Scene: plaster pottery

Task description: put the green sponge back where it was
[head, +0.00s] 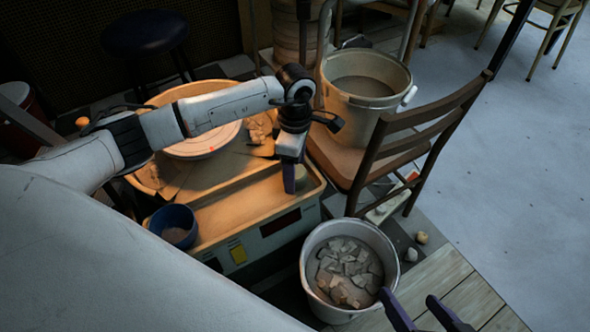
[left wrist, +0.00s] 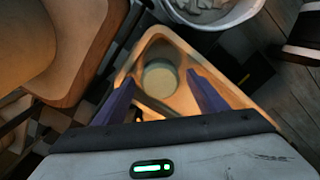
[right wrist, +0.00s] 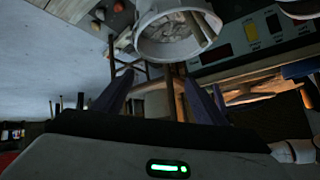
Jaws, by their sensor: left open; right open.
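A round, pale green piece that looks like the green sponge (left wrist: 160,77) lies in a corner of the wheel's tray in the left wrist view. My left gripper (left wrist: 160,75) is open, with its fingers on either side of the sponge in that view; I cannot tell whether they touch it. In the head view, my left gripper (head: 289,180) points down over the front right part of the wheel's tray (head: 240,212), and the sponge does not show clearly there. My right gripper (head: 406,295) is open and empty at the lower right, and its fingers also show in the right wrist view (right wrist: 158,77).
A white bucket of shards (head: 313,243) stands right of the wheel. A wooden chair (head: 372,165) holds a large pale bucket (head: 395,101) close behind my left gripper. A dark blue bowl (head: 174,225) sits at the tray's front left.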

